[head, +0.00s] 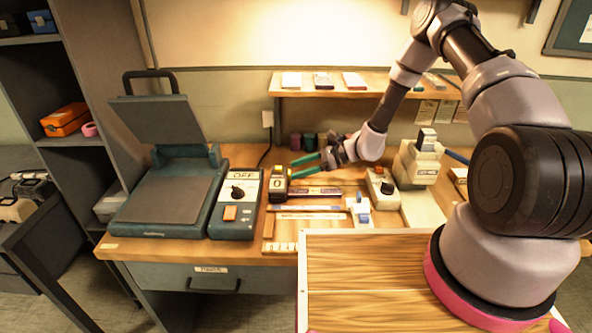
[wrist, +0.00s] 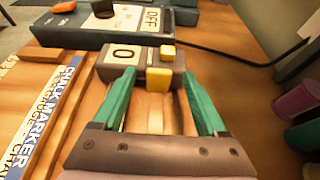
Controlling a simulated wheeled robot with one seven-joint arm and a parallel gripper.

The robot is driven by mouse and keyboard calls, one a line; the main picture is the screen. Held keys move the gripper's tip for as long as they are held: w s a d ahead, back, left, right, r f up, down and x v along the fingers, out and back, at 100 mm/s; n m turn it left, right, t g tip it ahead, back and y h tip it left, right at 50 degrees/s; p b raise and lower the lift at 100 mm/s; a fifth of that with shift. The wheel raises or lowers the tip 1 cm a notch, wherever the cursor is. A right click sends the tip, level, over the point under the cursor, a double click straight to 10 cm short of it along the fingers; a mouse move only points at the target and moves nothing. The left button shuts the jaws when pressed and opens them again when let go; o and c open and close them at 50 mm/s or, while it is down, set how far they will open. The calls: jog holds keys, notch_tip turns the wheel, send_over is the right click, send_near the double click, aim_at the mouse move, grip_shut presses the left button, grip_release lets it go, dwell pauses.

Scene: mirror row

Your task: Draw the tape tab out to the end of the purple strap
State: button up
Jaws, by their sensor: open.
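The tape case (head: 275,184) is a small dark block with a "0" on its face, on the bench right of the switch box. In the wrist view the case (wrist: 122,57) has a yellow tab (wrist: 158,79) at its near side and a smaller yellow piece (wrist: 167,53) on top. My gripper (wrist: 158,76) is open, its green fingers on either side of the yellow tab with gaps at both sides. In the head view my gripper (head: 292,171) reaches the case from the right. I cannot tell which strip is the purple strap.
Several flat strips (head: 310,208) lie in front of and right of the case; one reads "CHALK MARKER" (wrist: 45,120). A switch box reading "OFF" (head: 237,205) stands left of the case, beside a press (head: 165,200). A purple cup (wrist: 297,101) stands at right in the wrist view.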

jog(key=shift+a+f, duration=0.25)
jog(key=shift+a, duration=0.4)
grip_shut()
jog(key=shift+d, duration=0.1)
dwell(0.9)
